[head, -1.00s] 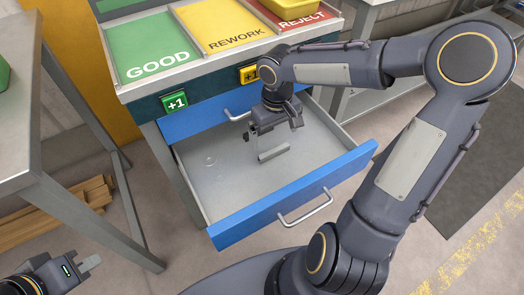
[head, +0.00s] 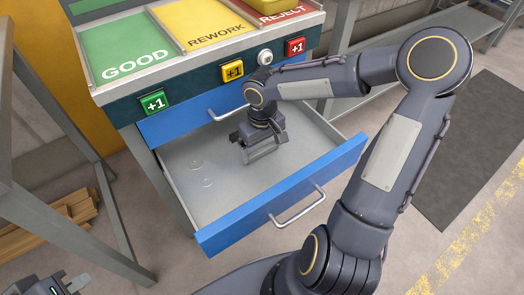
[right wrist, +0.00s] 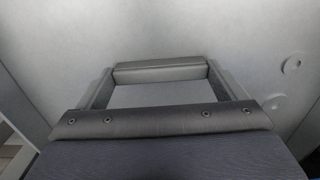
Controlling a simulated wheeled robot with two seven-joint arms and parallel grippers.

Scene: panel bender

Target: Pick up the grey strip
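The grey strip (right wrist: 160,72) lies in the open drawer, across the space between the two fingertips of my right gripper (right wrist: 162,78) in the right wrist view. The fingers are wide apart, one at each end of the strip; I cannot tell whether they touch it. In the head view my right gripper (head: 262,154) is low in the drawer and mostly hides the strip. My left gripper (head: 76,284) is at the bottom left, partly cut off, away from the drawer; its opening is unclear.
The blue-fronted drawer (head: 222,236) has low walls around the right gripper. Two faint round pieces (head: 207,182) lie on its floor, left of the gripper. Above are a closed drawer's handle (head: 227,116) and the sorting top (head: 125,55). A grey table frame (head: 75,235) stands left.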

